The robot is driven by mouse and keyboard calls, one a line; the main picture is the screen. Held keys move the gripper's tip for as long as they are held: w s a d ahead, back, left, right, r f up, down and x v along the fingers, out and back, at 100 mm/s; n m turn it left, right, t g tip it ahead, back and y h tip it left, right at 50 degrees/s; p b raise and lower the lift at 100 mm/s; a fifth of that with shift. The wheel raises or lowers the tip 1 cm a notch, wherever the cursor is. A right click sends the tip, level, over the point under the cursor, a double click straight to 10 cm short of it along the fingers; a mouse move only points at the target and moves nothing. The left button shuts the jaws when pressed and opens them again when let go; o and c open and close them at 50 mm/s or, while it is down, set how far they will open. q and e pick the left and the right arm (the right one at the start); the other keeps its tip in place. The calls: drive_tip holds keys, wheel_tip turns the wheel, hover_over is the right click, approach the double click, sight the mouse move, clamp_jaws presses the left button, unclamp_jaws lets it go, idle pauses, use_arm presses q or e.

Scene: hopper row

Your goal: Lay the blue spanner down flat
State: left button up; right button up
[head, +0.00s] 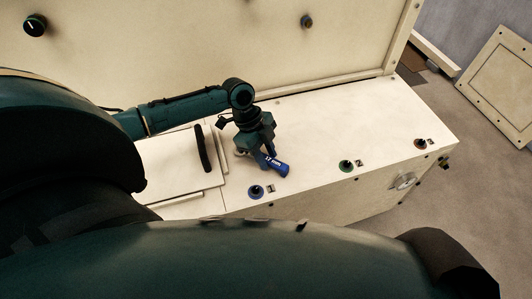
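The blue spanner (278,166) is at the worktop, with white lettering that seems to read "17 mm" on its handle. Its handle end points to the lower right. Its other end is partly hidden by my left gripper (264,154). My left gripper comes down from above, and its fingers close around the spanner with no gap that I can see. I cannot tell whether the spanner touches the worktop or is slightly above it. My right gripper is not in view.
The pale worktop (315,128) is clear to the right of the spanner. Blue (256,191), green (346,166) and red (420,143) knobs line its front edge. A panel with a black handle (203,149) lies to the left. A tall back wall (250,45) stands behind.

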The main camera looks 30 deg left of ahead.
use_arm(q)
drive_tip(key=o, duration=0.3)
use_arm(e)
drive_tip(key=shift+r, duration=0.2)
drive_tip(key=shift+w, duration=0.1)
use_arm(q)
drive_tip(key=v, duration=0.2)
drive_tip(key=shift+a+r, duration=0.15)
drive_tip(key=shift+r, duration=0.05)
drive_tip(key=p+v, duration=0.1)
drive_tip(key=v, duration=0.9)
drive_tip(key=shift+a+r, duration=0.15)
drive_tip(key=shift+r, duration=0.2)
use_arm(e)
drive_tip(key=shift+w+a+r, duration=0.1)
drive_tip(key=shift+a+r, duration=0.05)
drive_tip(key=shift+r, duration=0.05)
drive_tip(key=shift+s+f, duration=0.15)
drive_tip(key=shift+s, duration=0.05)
use_arm(q)
drive_tip(key=shift+s, duration=0.1)
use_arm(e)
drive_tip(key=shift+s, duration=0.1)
